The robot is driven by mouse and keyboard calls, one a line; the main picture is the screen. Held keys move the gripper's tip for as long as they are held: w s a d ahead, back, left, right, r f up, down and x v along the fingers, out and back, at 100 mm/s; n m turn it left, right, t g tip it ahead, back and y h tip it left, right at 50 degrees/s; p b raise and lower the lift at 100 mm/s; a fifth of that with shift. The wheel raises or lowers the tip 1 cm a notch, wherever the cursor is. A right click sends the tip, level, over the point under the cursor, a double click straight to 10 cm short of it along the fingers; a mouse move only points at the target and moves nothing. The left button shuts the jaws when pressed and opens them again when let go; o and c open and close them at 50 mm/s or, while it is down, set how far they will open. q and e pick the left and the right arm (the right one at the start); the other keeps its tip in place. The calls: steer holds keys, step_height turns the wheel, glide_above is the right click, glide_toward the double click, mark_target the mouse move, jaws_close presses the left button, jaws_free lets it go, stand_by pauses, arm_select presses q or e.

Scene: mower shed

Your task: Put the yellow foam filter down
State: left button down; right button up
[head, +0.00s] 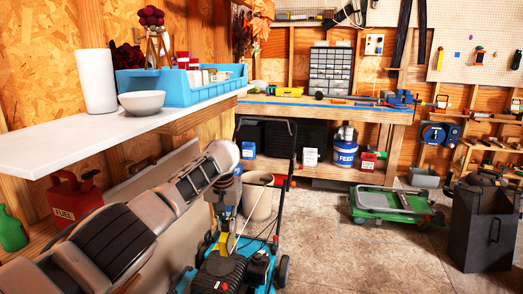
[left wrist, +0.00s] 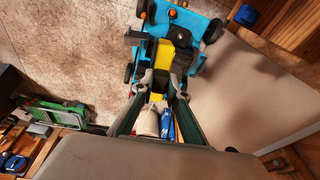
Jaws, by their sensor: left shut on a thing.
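My left gripper (head: 222,206) reaches down over the blue and black mower (head: 235,272) in the head view. In the left wrist view, the left gripper's fingers (left wrist: 163,86) are closed on the yellow foam filter (left wrist: 162,66), a yellow block that shows between and beyond the fingertips. The mower (left wrist: 193,46) lies behind it in that view, with its dark engine beside the yellow. In the head view a yellow patch shows below the gripper; I cannot tell whether it is filter or mower, nor whether the filter touches the mower. My right gripper is not in view.
A white shelf (head: 60,148) with a blue bin (head: 190,95), white bowl (head: 142,103) and white vase (head: 97,80) is at left. A workbench (head: 330,108) stands at the back. A green cart (head: 390,207) and dark bin (head: 483,228) are at right. The middle floor is clear.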

arm_select(q)
steer(key=shift+s+a+r, duration=0.25)
steer(key=shift+a+r, duration=0.25)
steer(key=shift+r, duration=0.2)
steer(key=shift+s+a+r, duration=0.45)
steer(key=shift+s+r, duration=0.05)
steer(key=shift+r, duration=0.1)
steer(key=s+a+f+n+g, duration=0.15)
steer(key=s+a, duration=0.25)
steer(key=s, duration=0.6)
steer(key=s+a+f+g, duration=0.15)
steer(key=s+a, duration=0.25)
steer(key=s, duration=0.7)
steer(key=s+a+f, duration=0.3)
steer(key=s+a, duration=0.1)
steer(key=s, duration=0.6)
step_height(320, 180, up, 8)
steer(key=p, duration=0.4)
steer(key=shift+d+f+t+p, duration=0.15)
steer(key=shift+t+p, duration=0.15)
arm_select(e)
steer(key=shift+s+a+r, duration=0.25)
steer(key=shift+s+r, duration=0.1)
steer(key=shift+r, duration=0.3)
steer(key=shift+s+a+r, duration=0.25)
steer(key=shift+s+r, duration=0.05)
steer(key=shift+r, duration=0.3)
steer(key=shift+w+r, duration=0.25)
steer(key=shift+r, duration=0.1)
